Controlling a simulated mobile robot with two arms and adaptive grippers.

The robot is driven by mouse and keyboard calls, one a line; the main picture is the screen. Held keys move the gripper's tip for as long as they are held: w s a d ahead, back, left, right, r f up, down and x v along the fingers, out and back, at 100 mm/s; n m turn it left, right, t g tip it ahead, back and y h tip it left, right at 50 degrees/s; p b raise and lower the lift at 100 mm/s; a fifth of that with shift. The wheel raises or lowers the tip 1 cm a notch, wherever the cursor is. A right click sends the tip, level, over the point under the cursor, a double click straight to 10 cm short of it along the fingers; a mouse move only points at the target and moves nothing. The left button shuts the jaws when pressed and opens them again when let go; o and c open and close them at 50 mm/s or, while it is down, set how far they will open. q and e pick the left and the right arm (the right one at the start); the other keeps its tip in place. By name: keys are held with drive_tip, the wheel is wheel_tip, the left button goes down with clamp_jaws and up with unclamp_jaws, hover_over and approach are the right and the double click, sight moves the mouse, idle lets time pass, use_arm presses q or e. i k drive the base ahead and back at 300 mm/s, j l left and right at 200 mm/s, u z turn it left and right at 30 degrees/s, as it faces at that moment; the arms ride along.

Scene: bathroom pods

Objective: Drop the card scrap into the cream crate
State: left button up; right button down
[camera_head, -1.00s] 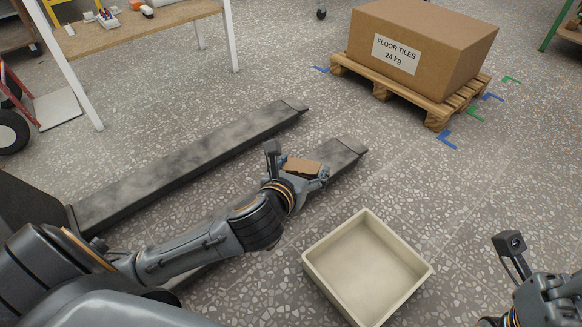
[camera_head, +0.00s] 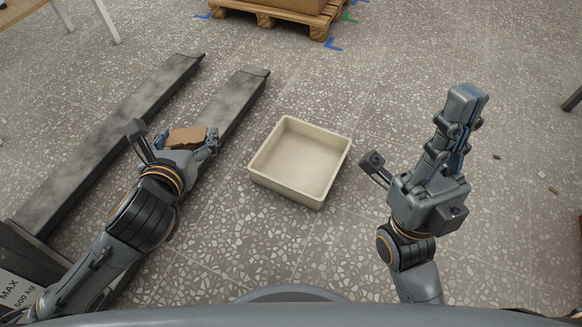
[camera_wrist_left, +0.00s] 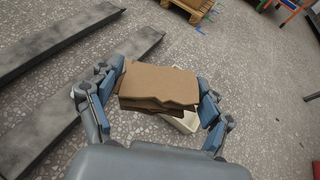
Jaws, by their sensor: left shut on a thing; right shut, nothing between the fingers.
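The card scrap (camera_head: 187,138) is a small brown piece with a ragged edge. My left gripper (camera_head: 189,144) is shut on it and holds it over the dark forks, left of the crate. In the left wrist view the card scrap (camera_wrist_left: 158,84) sits between the two fingers. The cream crate (camera_head: 262,176) is a shallow, open square box on the floor, and it looks empty. In the left wrist view the crate (camera_wrist_left: 184,122) is mostly hidden behind the scrap. My right gripper (camera_head: 466,100) is shut and empty, right of the crate, pointing away from me.
Two dark forks (camera_head: 120,130) lie along the floor at the left. A wooden pallet (camera_head: 268,14) with a large carton on it stands at the back. Small bits of debris (camera_head: 541,174) lie at the right. The floor around the crate is clear.

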sight(296, 165)
drive_tip(key=u, duration=0.4)
drive_tip(key=l+u, duration=0.15)
drive_tip(key=u, duration=0.25)
drive_tip(key=i+l+u, duration=0.1)
drive_tip(key=u, duration=0.65)
drive_tip(key=l, duration=1.75)
drive_tip(key=k+l+u, duration=0.1)
drive_tip(key=l, duration=1.65)
